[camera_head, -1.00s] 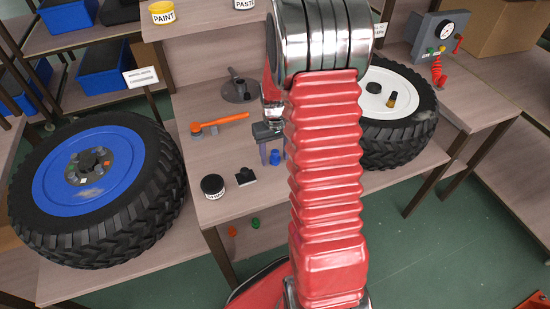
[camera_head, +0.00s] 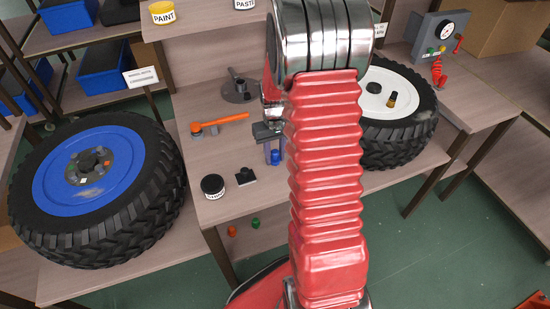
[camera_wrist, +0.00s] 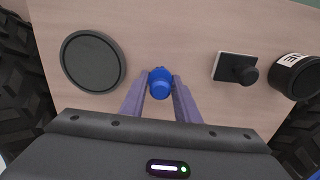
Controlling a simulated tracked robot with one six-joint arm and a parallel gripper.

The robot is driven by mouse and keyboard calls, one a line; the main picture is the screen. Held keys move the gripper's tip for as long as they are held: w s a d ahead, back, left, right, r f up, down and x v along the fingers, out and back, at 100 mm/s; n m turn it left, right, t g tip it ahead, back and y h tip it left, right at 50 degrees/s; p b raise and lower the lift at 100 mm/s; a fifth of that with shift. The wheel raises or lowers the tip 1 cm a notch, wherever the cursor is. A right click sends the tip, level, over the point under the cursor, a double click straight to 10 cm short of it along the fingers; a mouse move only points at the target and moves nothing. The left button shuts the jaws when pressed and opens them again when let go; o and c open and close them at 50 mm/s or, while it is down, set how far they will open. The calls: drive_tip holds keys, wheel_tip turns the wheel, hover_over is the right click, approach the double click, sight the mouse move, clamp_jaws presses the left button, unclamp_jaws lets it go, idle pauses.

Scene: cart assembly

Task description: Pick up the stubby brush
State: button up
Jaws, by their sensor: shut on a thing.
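A short, rounded blue piece (camera_wrist: 160,84) is between the two purple-grey fingers of my gripper (camera_wrist: 160,92) in the wrist view. The fingers are closed in on its sides. I cannot make out bristles, so I cannot tell from its look whether it is the stubby brush. In the head view the blue piece (camera_head: 275,157) shows low at my gripper (camera_head: 270,152), just above or on the wooden tabletop (camera_head: 215,155); which of these I cannot tell. My arm hides part of the gripper there.
A black square block with a knob (camera_wrist: 236,69) and a black jar (camera_wrist: 294,76) stand close by. A dark round disc (camera_wrist: 93,62) lies on the other side. An orange-handled tool (camera_head: 220,124) and a blue-hubbed wheel (camera_head: 95,170) are further left in the head view.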

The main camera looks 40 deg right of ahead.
sight(275, 151)
drive_tip(key=shift+r, duration=0.1)
wheel_tip(275, 151, up, 10)
drive_tip(key=shift+f, duration=0.1)
idle(0.5)
idle(0.4)
